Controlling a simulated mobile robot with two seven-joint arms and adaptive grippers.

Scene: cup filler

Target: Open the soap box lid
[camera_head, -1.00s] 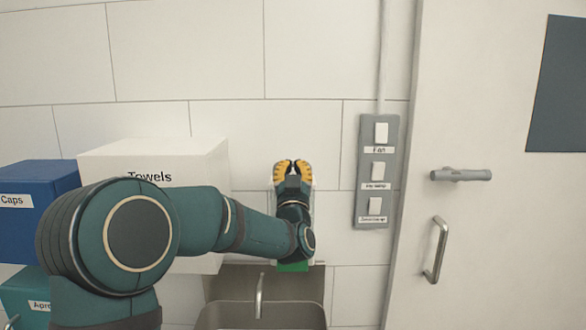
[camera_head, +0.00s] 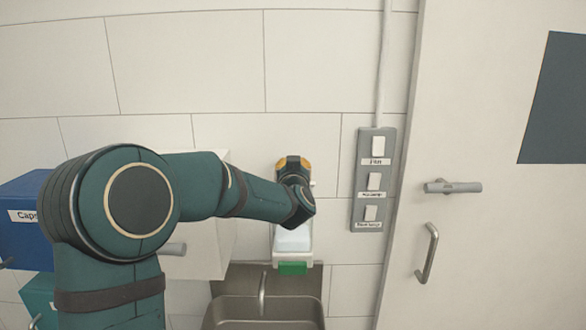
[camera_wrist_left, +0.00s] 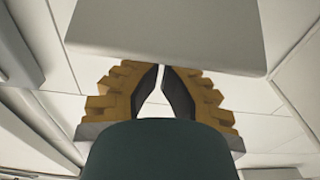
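The soap box (camera_head: 292,240) is a narrow white box on the tiled wall above the sink, with a green piece (camera_head: 292,268) at its bottom. My left wrist hides its upper part, so the lid's state cannot be told in the head view. My left gripper (camera_head: 293,163), with yellow fingers, is at the top of the box. In the left wrist view its fingertips (camera_wrist_left: 160,70) come nearly together with nothing visible between them. A flat pale panel (camera_wrist_left: 170,35), apparently part of the soap box, covers the top of that view, close to the fingertips. My right gripper is not in view.
A steel sink (camera_head: 265,312) with a tap is below. A switch panel (camera_head: 373,180) is on the wall to the right, beside a door (camera_head: 450,90) with handles. A blue Caps box (camera_head: 25,235) and a white box (camera_head: 205,255) are at the left, partly behind my arm.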

